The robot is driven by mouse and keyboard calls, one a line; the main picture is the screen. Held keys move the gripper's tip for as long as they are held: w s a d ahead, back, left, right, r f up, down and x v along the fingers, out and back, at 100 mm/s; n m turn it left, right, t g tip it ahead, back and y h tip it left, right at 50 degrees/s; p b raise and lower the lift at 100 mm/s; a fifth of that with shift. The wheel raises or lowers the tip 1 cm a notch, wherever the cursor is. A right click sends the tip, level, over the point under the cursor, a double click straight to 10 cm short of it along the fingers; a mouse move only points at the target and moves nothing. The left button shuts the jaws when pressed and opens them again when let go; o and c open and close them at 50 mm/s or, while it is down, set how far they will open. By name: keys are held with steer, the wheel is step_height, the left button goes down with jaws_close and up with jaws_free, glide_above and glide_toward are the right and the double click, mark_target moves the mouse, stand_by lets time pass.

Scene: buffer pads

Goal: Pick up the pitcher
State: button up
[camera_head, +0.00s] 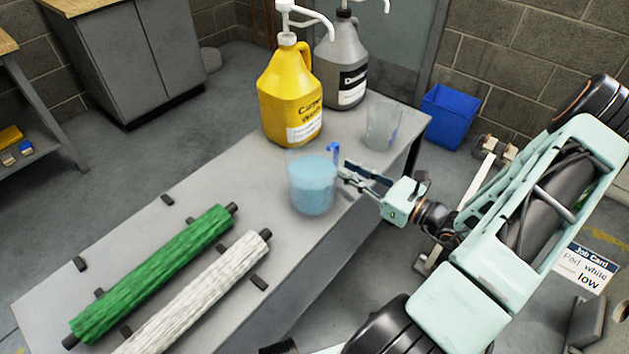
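The pitcher (312,186) is clear and holds light blue liquid. It stands upright on the grey table (215,170), near its right edge, with a blue part (333,152) at the upper right of its rim. My gripper (345,174) is just right of the pitcher, with its fingers pointing left at its side. The fingers look apart, with nothing seen between them. I cannot tell whether the fingertips touch the pitcher or its handle.
A yellow pump jug (290,98) and a grey pump jug (341,70) stand behind the pitcher. An empty clear container (382,127) is at the back right corner. Green (155,272) and white (200,295) rollers lie at the front left. A blue bin (449,115) is on the floor.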

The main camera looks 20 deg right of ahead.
steer(key=b+x, duration=0.1)
steer(key=x, duration=0.3)
steer(key=shift+w+a+r, duration=0.15)
steer(key=shift+w, duration=0.2)
jaws_close()
steer(key=shift+r, duration=0.1)
